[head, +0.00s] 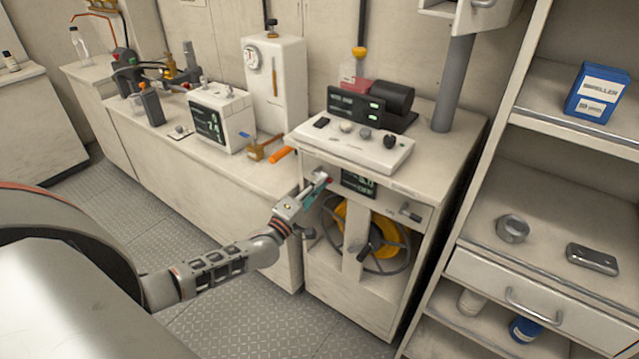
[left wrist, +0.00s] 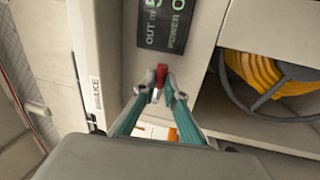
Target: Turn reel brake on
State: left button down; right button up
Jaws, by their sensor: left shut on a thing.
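A reel with yellow line (head: 358,228) sits in the open bay of a white cabinet and also shows at the upper right of the left wrist view (left wrist: 250,72). A small red knob (left wrist: 163,73) is on the cabinet's front, below a dark display (left wrist: 165,22). A white label reading "BRAKE" (left wrist: 96,97) is left of it. My left gripper (head: 325,179) is at the cabinet's upper left front. In the left wrist view its teal fingers (left wrist: 159,85) are shut on the red knob, covering its lower part. My right gripper is not in view.
A white control panel with knobs (head: 352,145) lies on the cabinet top above my left gripper. A dark lever (head: 410,212) is on the cabinet front, to the right. Shelves (head: 560,215) stand at the right. Checkered floor (head: 230,300) is clear in front.

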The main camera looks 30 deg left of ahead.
pick_arm(q)
jog(key=shift+r+n, duration=0.15)
jog(key=shift+n, duration=0.45)
jog(key=c, duration=2.1)
grip_release()
jog(key=shift+s, duration=0.1)
jog(key=v, duration=1.2)
jog(key=shift+d, duration=0.1)
jog(key=s+d+f+m+g+h, duration=0.1)
jog(key=s+d+f+m+g, duration=0.1)
jog(key=s+d+f+m, duration=0.3)
jog(key=s+d+f+m+g+h, duration=0.1)
jog(key=s+d+f+m+g, duration=0.2)
jog(key=d, duration=0.4)
jog(key=s+d+f+m+g+h, duration=0.1)
jog(key=s+d+f+m, duration=0.25)
jog(key=d+m, duration=0.25)
jog(key=s+f+m+g, duration=0.1)
jog(key=s+m, duration=0.1)
jog(key=s, duration=0.1)
jog(key=s+d+f+m+g+y, duration=0.1)
jog(key=s+f+m, duration=0.1)
jog(key=s+m, duration=0.1)
jog(key=s+d+f+m+g+y, duration=0.1)
jog(key=s+m, duration=0.1)
jog(key=s, duration=0.1)
jog(key=shift+s+f+m, duration=0.1)
jog(key=shift+f+m, duration=0.25)
jog(key=shift+m, duration=0.05)
